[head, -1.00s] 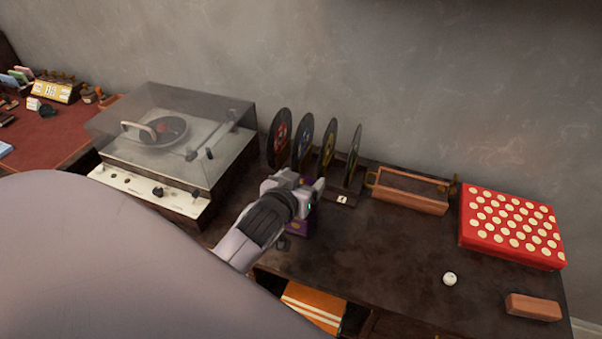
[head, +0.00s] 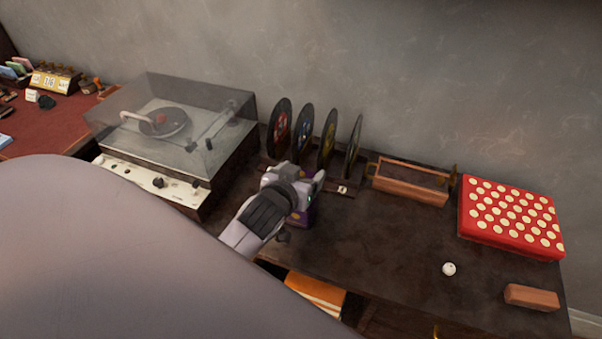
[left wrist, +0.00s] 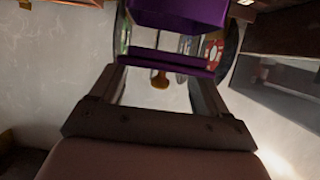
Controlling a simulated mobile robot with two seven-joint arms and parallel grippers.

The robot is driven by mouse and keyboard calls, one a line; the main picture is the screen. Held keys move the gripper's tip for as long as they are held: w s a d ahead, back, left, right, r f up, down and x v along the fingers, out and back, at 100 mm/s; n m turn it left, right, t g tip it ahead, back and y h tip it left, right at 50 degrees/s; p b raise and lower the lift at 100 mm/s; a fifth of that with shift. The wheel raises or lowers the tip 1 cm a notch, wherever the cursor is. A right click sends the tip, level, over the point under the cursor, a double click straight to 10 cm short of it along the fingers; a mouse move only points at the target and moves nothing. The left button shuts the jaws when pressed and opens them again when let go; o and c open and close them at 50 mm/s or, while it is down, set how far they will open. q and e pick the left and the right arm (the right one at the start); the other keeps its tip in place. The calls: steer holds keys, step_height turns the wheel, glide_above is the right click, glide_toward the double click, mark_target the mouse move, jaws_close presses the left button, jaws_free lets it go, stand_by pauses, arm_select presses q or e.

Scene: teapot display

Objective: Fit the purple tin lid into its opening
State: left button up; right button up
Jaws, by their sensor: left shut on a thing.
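The purple tin (head: 308,214) stands on the dark cabinet top, in front of the record rack, mostly hidden by my left gripper in the head view. In the left wrist view, the tin's purple body (left wrist: 180,14) fills the top. The purple lid (left wrist: 165,62) shows there as a thin edge-on strip with a brown knob (left wrist: 160,80). My left gripper (head: 305,185) is shut on the lid, with a finger at each end of the strip. A gap shows between lid and tin in the wrist view. The tin's opening is hidden. My right gripper is not in view.
Upright records (head: 303,132) stand just behind the gripper. A record player (head: 170,140) with a clear cover is on the left. A wooden frame tray (head: 410,190), a red dotted box (head: 510,215), a white ball (head: 449,269) and a brown block (head: 531,297) are right. The front middle is clear.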

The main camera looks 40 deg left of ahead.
arm_select(q)
steer(key=shift+f, duration=0.2)
stand_by(0.4)
steer(key=shift+f+b, duration=0.35)
steer(key=shift+f, duration=0.15)
steer(key=shift+f, duration=0.7)
stand_by(1.4)
steer(key=o, duration=1)
steer(key=shift+o, duration=0.2)
steer(key=v, duration=0.7)
steer(key=shift+s, duration=0.1)
